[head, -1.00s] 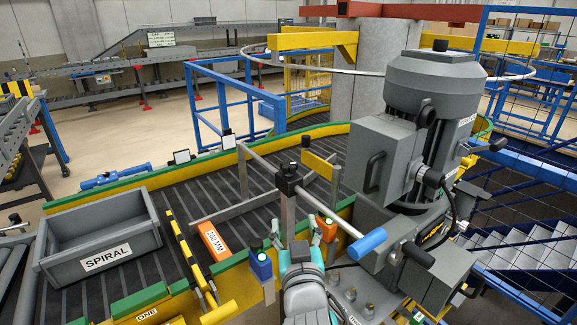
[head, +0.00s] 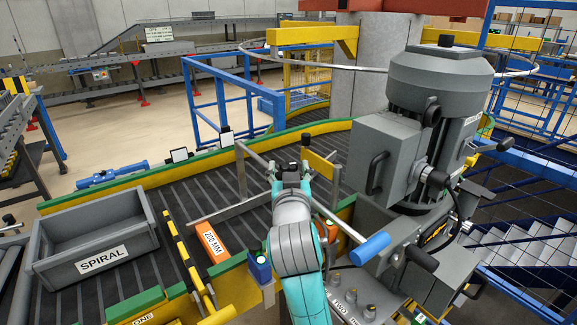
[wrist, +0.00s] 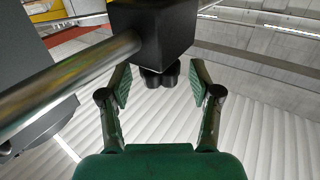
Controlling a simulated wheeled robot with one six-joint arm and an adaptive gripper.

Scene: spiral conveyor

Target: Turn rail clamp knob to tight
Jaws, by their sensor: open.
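The rail clamp is a black block (wrist: 152,32) on a grey metal rod (wrist: 65,80) in the wrist view. Its dark lobed knob (wrist: 161,77) sticks out from the block toward my gripper. My gripper (wrist: 161,88) is open, with one green-padded finger on each side of the knob and visible gaps between. In the head view my gripper (head: 290,177) is at the clamp block (head: 291,169) above the conveyor. The arm and gripper hide most of the clamp there, and the knob's pointer or marks cannot be made out.
A grey SPIRAL tote (head: 97,250) sits on the conveyor at left. An orange 200 MM block (head: 212,243) lies nearer the middle. A blue-handled bar (head: 371,247) and a large grey motor (head: 440,85) stand close on the right.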

